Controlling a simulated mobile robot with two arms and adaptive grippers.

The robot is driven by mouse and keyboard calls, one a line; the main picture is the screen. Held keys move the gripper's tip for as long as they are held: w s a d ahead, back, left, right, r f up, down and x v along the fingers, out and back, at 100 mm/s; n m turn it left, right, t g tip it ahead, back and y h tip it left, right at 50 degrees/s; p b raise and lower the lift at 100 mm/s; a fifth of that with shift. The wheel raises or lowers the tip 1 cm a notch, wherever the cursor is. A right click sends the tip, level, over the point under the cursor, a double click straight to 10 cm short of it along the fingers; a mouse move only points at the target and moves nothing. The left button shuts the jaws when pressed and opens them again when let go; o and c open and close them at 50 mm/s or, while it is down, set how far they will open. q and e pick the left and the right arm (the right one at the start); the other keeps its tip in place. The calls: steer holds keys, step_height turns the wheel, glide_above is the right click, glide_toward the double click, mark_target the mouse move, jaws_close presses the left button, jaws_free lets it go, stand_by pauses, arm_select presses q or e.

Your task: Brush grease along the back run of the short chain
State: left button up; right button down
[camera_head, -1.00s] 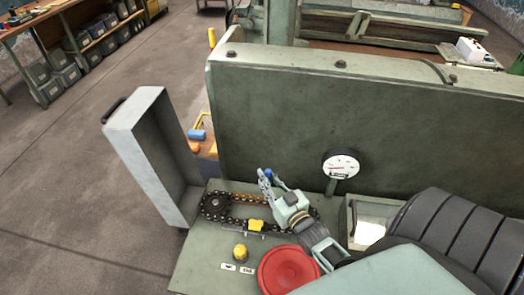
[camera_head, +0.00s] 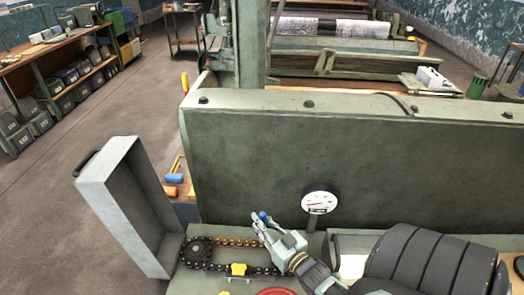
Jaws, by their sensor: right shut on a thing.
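The short chain (camera_head: 236,268) loops around a dark toothed sprocket (camera_head: 197,250) at its left end. Its back run (camera_head: 235,242) looks golden brown, while the front run is dark. The right end of the loop is hidden behind my right gripper and wrist. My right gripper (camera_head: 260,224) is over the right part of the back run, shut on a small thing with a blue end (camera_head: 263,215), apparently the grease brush. Its bristles are hidden, so I cannot tell whether they touch the chain. My left gripper is not in view.
A grey open box-shaped cover (camera_head: 122,205) stands left of the chain. A tall green panel (camera_head: 260,160) rises behind, with a round gauge (camera_head: 318,203) before it. A red disc (camera_head: 276,292) shows at the bottom edge.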

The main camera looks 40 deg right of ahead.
steer(key=w+a+b, duration=0.2)
steer(key=w+a, duration=0.9)
steer(key=w, duration=0.2)
steer(key=shift+a+f, duration=0.3)
steer(key=shift+a, duration=0.1)
stand_by(1.2)
step_height(320, 180, up, 6)
steer(key=p, duration=0.4)
steer(key=shift+p, duration=0.3)
steer(key=shift+w, duration=0.1)
steer(key=shift+r, duration=1.55)
